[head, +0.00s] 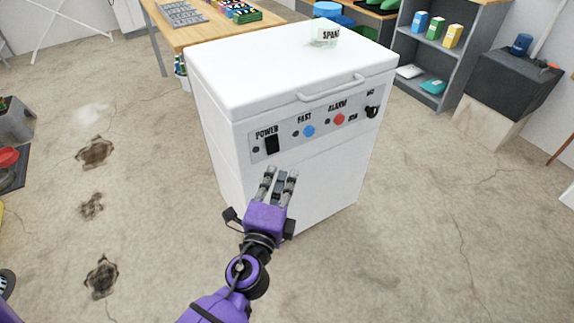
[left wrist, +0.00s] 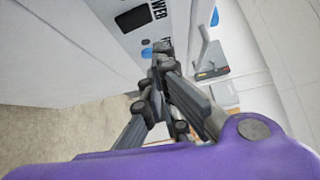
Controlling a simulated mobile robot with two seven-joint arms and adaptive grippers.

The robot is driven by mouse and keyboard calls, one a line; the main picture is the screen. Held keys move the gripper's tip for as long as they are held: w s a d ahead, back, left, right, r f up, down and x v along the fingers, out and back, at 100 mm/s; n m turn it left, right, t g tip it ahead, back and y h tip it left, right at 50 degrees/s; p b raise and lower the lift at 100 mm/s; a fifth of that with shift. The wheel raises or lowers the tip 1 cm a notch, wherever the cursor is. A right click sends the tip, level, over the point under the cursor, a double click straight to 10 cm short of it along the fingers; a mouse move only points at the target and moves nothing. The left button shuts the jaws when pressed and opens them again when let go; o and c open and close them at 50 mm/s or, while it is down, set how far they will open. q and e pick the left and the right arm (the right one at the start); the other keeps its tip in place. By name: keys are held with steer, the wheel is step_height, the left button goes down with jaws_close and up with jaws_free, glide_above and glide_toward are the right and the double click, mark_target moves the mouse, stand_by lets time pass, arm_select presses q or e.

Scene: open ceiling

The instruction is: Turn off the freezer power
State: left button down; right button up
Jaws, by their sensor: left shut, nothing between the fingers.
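The white chest freezer (head: 285,85) stands in the middle of the head view. Its front panel carries a black power switch (head: 271,145) under the word POWER, a blue button (head: 309,131), a red button (head: 339,119) and a dark knob (head: 372,112). My left gripper (head: 281,172) is shut and empty, just below the panel near the power switch. In the left wrist view its fingers (left wrist: 163,60) are together beside the freezer front, with the black switch (left wrist: 132,19) to their upper left. Contact with the freezer cannot be told. My right gripper is not in view.
A jar (head: 324,33) stands on the freezer lid. A wooden table (head: 190,36) is behind at left, a grey shelf (head: 428,78) and a dark box (head: 505,82) at right. The concrete floor (head: 150,220) is clear around the freezer front.

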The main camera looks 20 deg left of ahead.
arm_select(q)
steer(key=shift+s+d+r, duration=0.1)
steer(key=shift+s, duration=0.55)
steer(key=shift+s+d+r, duration=0.1)
steer(key=shift+s, duration=0.55)
